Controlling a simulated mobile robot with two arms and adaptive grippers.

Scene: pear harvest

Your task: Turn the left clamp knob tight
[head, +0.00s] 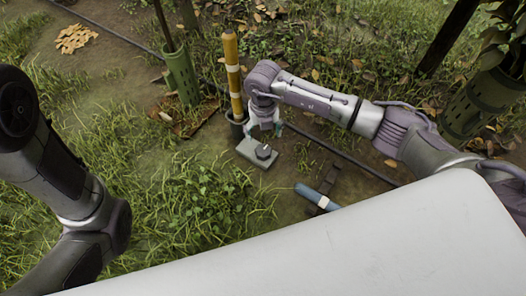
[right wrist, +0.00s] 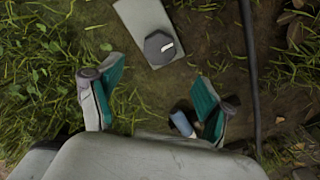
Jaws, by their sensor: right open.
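A dark hexagonal knob (head: 264,152) with a pale mark sits on a flat grey plate (head: 247,154) on the ground. In the right wrist view the knob (right wrist: 160,48) lies ahead of the fingertips, on the end of the plate (right wrist: 140,14). It is the only knob I can make out; I cannot tell whether it is the left one. My right gripper (head: 265,130) points down just above and beside the knob. Its teal-padded fingers (right wrist: 157,75) are spread wide, with nothing held and the knob apart from them. My left arm shows at the left, but its gripper is out of the picture.
A yellow post (head: 233,70) stands just behind the plate. A blue cylinder with a white band (head: 311,194) lies right of it, by a dark bar (head: 329,181). A dark hose (head: 350,158) crosses the ground. Green mesh tree guards (head: 181,76) stand behind. Grass lies left.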

